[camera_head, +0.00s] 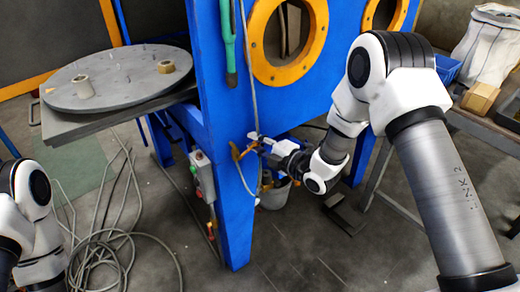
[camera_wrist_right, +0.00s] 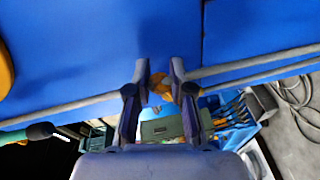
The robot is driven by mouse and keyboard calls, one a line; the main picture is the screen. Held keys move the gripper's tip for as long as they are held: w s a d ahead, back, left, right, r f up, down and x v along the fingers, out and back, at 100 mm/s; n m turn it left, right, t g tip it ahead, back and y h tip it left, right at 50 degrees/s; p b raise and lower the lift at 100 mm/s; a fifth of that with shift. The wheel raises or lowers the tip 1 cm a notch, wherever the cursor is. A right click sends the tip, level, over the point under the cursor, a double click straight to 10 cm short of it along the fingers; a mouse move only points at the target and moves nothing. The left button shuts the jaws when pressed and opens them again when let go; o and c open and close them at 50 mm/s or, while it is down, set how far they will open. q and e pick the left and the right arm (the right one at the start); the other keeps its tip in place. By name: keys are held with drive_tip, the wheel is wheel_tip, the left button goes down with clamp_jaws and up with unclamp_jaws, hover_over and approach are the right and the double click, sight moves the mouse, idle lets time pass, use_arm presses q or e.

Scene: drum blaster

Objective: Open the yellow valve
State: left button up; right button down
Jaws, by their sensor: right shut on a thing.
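The yellow valve (camera_head: 238,152) is on the front of the blue blasting cabinet, near the top of its front leg. My right gripper (camera_head: 262,141) reaches it from the right, with its fingers at the valve. In the right wrist view, the yellow valve (camera_wrist_right: 160,86) shows between the two fingertips of my right gripper (camera_wrist_right: 160,80), which is shut on it. The fingers hide part of the valve, so its exact angle is hard to tell. Only upper links of my left arm show at the lower left; its gripper is out of view.
The blue cabinet (camera_head: 238,200) has round orange-rimmed openings. A grey hose runs down beside the valve. A round turntable (camera_head: 120,88) stands at the left. Coiled cables (camera_head: 105,255) lie on the floor. A control box (camera_head: 203,178) hangs left of the leg.

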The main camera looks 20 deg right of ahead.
drive_tip(key=n, duration=0.1)
drive_tip(key=a+r+n, duration=0.1)
drive_tip(key=shift+s+r+n, duration=0.15)
drive_tip(key=shift+r+n, duration=0.15)
drive_tip(key=shift+s+a+r+n+h+b, duration=0.1)
drive_tip(key=shift+a+r+n+h+b, duration=0.15)
drive_tip(key=shift+n, duration=0.35)
drive_tip(key=shift+s+a+r+n+h+b, duration=0.1)
drive_tip(key=shift+a+r+n+h+b, duration=0.15)
drive_tip(key=shift+n, duration=0.35)
drive_tip(key=n+b, duration=0.1)
drive_tip(key=a+n+b, duration=0.1)
drive_tip(key=n+h, duration=0.1)
drive_tip(key=shift+s+a+r+b, duration=0.25)
drive_tip(key=shift+s+a+b, duration=0.1)
drive_tip(key=shift+a+b, duration=0.05)
drive_tip(key=shift+s+a+r+n+h+b, duration=0.1)
drive_tip(key=shift+s+a+n+h+b, duration=0.15)
drive_tip(key=shift+n+b, duration=0.3)
drive_tip(key=shift+s+a+n+h+b, duration=0.15)
drive_tip(key=shift+a+n+b, duration=0.2)
drive_tip(key=shift+n, duration=0.3)
drive_tip(key=c, duration=1.1)
unclamp_jaws()
drive_tip(key=shift+o, duration=0.5)
drive_tip(key=shift+w+a, duration=0.15)
drive_tip(key=shift+r, duration=0.1)
